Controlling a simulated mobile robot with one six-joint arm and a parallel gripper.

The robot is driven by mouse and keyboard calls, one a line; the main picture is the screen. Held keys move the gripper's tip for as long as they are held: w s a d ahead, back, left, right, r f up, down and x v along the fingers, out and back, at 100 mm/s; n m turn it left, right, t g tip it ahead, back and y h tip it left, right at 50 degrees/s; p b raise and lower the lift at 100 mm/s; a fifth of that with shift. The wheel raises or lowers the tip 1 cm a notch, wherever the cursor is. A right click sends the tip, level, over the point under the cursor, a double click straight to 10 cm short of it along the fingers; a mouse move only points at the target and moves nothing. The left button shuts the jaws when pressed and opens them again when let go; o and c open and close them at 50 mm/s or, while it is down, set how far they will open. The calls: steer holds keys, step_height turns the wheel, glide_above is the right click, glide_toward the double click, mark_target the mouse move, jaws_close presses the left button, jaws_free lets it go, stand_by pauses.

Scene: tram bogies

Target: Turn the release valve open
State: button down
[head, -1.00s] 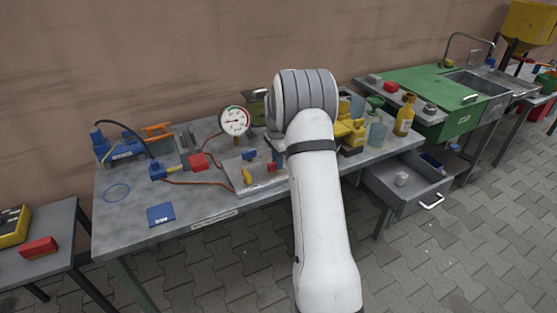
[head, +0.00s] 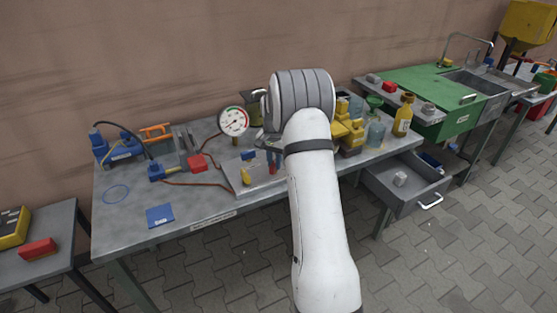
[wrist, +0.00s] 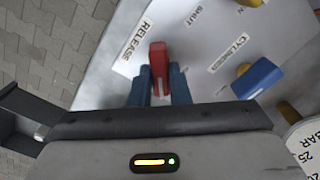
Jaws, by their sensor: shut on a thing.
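The release valve has a red lever (wrist: 158,58), next to the word RELEASE on a pale panel (wrist: 205,50) in the wrist view. The blue fingers of my gripper (wrist: 159,82) stand on both sides of the red lever and are shut on it. In the head view, the red lever (head: 271,168) shows just left of my arm, with a blue finger beside it. My arm hides most of the gripper there. A second valve with a blue handle (wrist: 257,78) sits by the word CYLINDER.
A round gauge (head: 233,121) stands behind the panel. A red block (head: 197,163) and a blue pump (head: 118,149) are to the left. Yellow items (head: 347,128) and bottles stand right of my arm. An open drawer (head: 405,192) juts out at the front right.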

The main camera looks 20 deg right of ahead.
mark_target(274, 163)
steer(key=n, duration=0.5)
steer(key=shift+a+f, duration=0.15)
steer(key=shift+a, duration=0.1)
steer(key=shift+s+n, duration=0.15)
steer(key=shift+n, duration=2.25)
steer(key=shift+d+f, duration=0.1)
steer(key=c, duration=1.4)
jaws_free()
steer(key=shift+o, duration=0.2)
steer(key=shift+r, duration=0.2)
steer(key=shift+r, duration=3.9)
